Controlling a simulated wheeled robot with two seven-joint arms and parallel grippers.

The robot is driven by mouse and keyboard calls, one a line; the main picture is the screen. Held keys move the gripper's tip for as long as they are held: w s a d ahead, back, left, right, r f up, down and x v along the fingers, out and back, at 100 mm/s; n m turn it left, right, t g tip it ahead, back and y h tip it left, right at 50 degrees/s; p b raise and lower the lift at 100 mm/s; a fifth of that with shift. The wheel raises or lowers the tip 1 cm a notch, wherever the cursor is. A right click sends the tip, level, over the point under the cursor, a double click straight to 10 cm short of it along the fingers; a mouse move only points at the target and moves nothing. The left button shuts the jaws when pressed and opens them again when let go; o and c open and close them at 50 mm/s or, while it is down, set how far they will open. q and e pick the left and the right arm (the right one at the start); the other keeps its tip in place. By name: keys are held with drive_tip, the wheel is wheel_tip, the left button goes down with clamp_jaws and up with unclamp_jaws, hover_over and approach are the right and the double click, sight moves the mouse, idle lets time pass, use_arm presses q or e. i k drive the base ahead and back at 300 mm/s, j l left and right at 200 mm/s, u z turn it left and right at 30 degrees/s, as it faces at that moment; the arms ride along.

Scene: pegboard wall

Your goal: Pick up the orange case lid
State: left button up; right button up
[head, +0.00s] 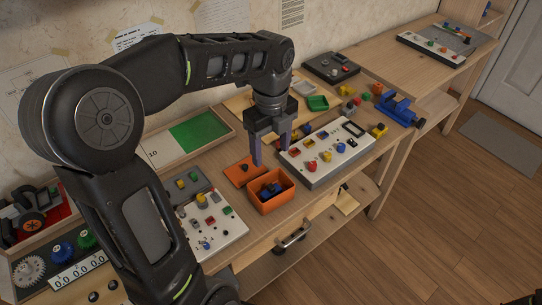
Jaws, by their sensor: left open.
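The orange case lid (238,174) is a flat orange plate lying on the wooden bench, behind and to the left of the open orange case (271,205). The case has dark blue and black contents inside. My left gripper (271,157) points down with its jaws apart and nothing between them. Its left finger overlaps the lid's right edge in the picture; I cannot tell whether it touches. Its right finger is beside the white panel. My right gripper does not show.
A white panel with coloured knobs (328,154) stands close to the right of the case. A white board with small parts (211,226) lies to the left. A green-and-white board (198,132) is behind. A blue vise (397,109) sits at the bench's right end.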

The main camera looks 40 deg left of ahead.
sight(244, 172)
drive_tip(key=u, duration=1.25)
